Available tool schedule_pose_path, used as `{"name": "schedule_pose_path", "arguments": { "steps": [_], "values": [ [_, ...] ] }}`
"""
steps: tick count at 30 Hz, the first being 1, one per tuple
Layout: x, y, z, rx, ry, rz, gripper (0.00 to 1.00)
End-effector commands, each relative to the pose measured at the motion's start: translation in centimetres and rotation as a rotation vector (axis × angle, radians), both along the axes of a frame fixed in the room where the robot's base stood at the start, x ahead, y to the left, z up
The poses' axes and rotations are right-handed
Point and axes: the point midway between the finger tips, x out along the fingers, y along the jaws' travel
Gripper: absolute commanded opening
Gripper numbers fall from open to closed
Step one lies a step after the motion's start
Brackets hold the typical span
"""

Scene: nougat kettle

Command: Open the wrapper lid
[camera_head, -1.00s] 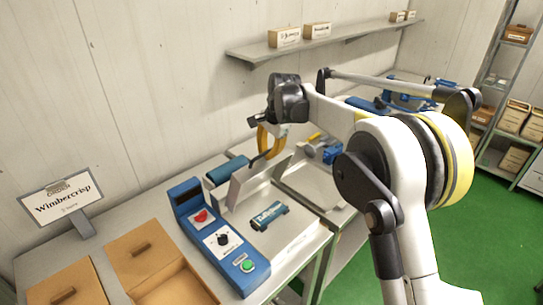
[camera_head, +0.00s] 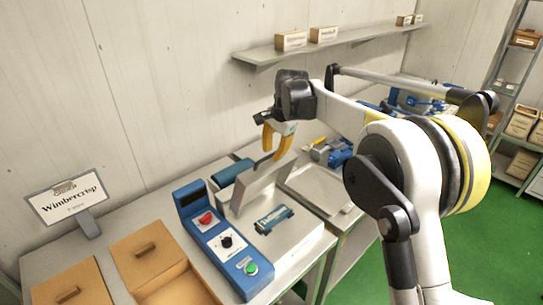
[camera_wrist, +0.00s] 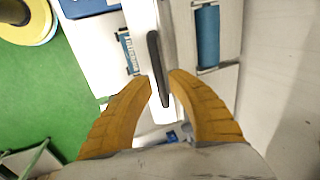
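The wrapper has a blue control panel (camera_head: 222,240) with red, black and green controls, and a pale bed (camera_head: 292,232) with a blue label. Its pale lid (camera_head: 262,186) stands raised at a steep tilt behind the label. A dark handle (camera_wrist: 153,50) runs along the lid's edge. My gripper (camera_head: 273,154) is above the lid's upper edge, its yellow fingers pointing down. In the wrist view, the fingertips (camera_wrist: 161,77) are apart on either side of the handle, with gaps visible. Whether either finger touches it is hard to tell.
A blue roll (camera_head: 232,172) lies behind the lid, near the wall. Wooden boxes (camera_head: 146,252) and an order sign reading Wimbercrisp (camera_head: 68,198) are at left. Another bench with a blue machine (camera_head: 340,152) is at right. A wall shelf (camera_head: 330,45) runs above.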

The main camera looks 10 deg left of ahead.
Motion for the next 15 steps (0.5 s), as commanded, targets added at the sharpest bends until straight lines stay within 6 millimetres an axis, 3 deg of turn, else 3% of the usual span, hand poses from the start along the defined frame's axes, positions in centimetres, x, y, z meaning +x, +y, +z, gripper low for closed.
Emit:
{"name": "schedule_pose_path", "arguments": {
  "steps": [9,15],
  "values": [
    [-1.2,-1.6,6.8,0.000,0.000,0.000,0.20],
    [-1.6,-2.1,9.2,0.000,0.000,0.000,0.20]
  ]
}}
